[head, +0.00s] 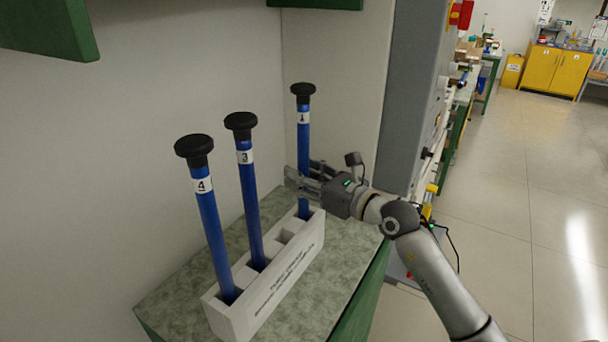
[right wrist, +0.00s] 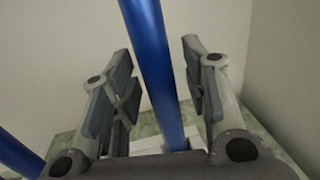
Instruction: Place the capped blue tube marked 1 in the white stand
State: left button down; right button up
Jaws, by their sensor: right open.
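The blue tube marked 1 (head: 303,150) has a black cap and stands upright in the far end slot of the white stand (head: 285,272). My right gripper (head: 301,180) is open around the lower part of this tube. In the right wrist view the tube (right wrist: 153,60) passes between the two spread fingers, with a gap visible on each side. The tube's bottom end is hidden inside the stand. My left gripper is in neither view.
Capped blue tubes marked 3 (head: 250,200) and 4 (head: 212,230) stand in the same stand, nearer the camera. An empty slot shows between tubes 3 and 1. The speckled bench top (head: 175,285) meets walls behind and a grey column (head: 405,90) at right.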

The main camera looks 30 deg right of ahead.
jog(key=shift+r, duration=0.1)
jog(key=b+v, duration=0.3)
jog(key=v, duration=0.9)
jog(key=shift+s, duration=0.1)
dwell(0.3)
